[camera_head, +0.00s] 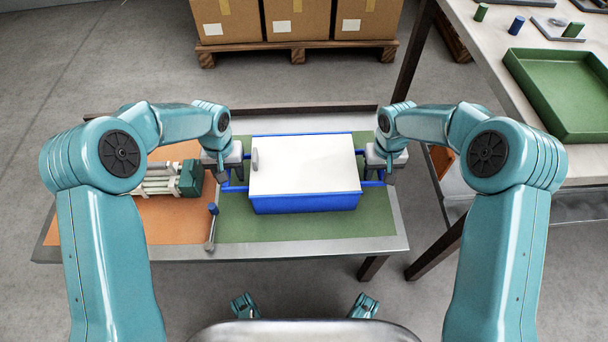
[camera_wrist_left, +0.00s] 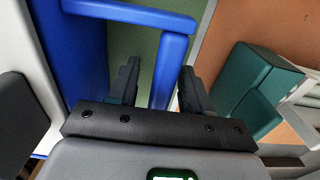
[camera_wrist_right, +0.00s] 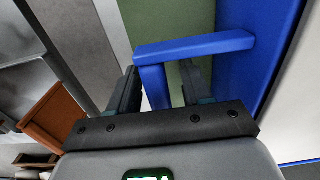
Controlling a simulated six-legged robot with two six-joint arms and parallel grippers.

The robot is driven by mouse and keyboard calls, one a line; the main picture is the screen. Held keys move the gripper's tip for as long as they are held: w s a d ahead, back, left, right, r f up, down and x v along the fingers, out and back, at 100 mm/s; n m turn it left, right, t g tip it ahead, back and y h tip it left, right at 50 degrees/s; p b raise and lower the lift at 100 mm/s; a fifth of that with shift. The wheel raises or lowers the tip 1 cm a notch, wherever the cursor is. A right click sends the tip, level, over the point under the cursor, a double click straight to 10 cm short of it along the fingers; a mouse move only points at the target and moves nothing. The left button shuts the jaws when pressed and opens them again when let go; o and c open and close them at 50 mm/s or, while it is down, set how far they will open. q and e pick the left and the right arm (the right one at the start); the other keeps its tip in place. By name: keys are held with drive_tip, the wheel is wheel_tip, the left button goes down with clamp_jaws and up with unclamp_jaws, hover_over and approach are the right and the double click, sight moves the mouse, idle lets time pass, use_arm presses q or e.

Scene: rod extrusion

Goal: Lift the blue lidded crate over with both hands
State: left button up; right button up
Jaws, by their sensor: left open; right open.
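The blue crate (camera_head: 305,203) with a white lid (camera_head: 303,165) sits on the green mat (camera_head: 290,228) on the table. A small grey handle (camera_head: 255,160) is on the lid's left side. My left gripper (camera_head: 224,180) is at the crate's left side handle. In the left wrist view its open fingers (camera_wrist_left: 155,88) stand on either side of the blue handle bar (camera_wrist_left: 168,65). My right gripper (camera_head: 386,178) is at the right side handle. In the right wrist view its open fingers (camera_wrist_right: 160,90) stand on either side of that bar (camera_wrist_right: 155,85). I cannot tell whether the fingers touch the bars.
A motor-like machine with a green end (camera_head: 190,178) lies on the orange mat (camera_head: 168,222) left of the crate. A blue-tipped tool (camera_head: 212,222) lies near the left gripper. A bench with a green tray (camera_head: 560,92) is at the right. Cardboard boxes (camera_head: 297,22) stand on a pallet behind.

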use_arm(q)
clamp_jaws()
use_arm(e)
clamp_jaws()
use_arm(q)
drive_tip(key=shift+r, duration=0.15)
use_arm(e)
drive_tip(key=shift+r, duration=0.1)
